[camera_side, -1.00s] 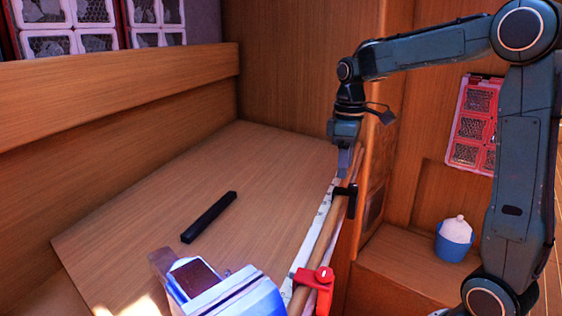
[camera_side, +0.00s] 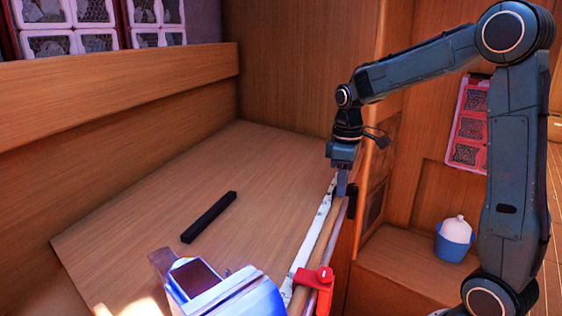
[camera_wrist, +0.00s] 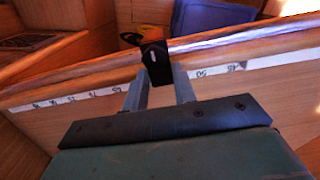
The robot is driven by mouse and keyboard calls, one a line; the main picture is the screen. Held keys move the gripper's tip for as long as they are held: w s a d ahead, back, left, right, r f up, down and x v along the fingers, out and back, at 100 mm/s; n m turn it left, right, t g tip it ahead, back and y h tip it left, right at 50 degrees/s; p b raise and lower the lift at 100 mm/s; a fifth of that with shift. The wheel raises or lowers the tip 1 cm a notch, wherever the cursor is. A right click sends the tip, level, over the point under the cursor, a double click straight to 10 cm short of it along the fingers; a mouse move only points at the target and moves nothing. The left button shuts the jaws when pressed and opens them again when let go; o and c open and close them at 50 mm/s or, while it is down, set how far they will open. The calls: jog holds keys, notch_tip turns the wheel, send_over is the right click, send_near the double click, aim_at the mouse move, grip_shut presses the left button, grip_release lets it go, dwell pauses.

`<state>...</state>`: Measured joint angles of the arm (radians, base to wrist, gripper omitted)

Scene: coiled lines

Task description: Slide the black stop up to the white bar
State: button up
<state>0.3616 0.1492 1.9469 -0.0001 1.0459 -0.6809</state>
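The black stop (camera_wrist: 155,62) sits on the wooden rail. In the side view only a part of it (camera_side: 352,204) shows beside the fingers. My gripper (camera_wrist: 161,80) points down at the rail, with one finger on each side of the stop. The fingers are apart, and a slim gap seems to show at the right finger; contact is hard to judge. In the side view my gripper (camera_side: 341,187) is at the far part of the rail. A white numbered strip (camera_side: 309,243) runs along the rail. I cannot make out a separate white bar.
A red clamp (camera_side: 316,279) sits at the near end of the rail. A blue and white object (camera_side: 225,295) stands beside it. A black block (camera_side: 209,217) lies on the wooden board (camera_side: 140,232). A blue cup (camera_side: 454,241) stands on the lower ledge at right.

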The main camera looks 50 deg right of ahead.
aim_at(332, 218)
grip_shut()
jog(key=s+a, duration=0.1)
jog(key=a, duration=0.2)
jog(key=s+a, duration=0.1)
jog(key=a, duration=0.3)
jog(key=s+a, duration=0.1)
jog(key=a, duration=0.2)
jog(key=shift+s+a, duration=0.2)
jog(key=o, duration=0.8)
grip_release()
jog(key=shift+r, duration=0.1)
notch_tip(332, 218, up, 14)
jog(key=shift+f, duration=0.15)
jog(key=shift+s, duration=0.15)
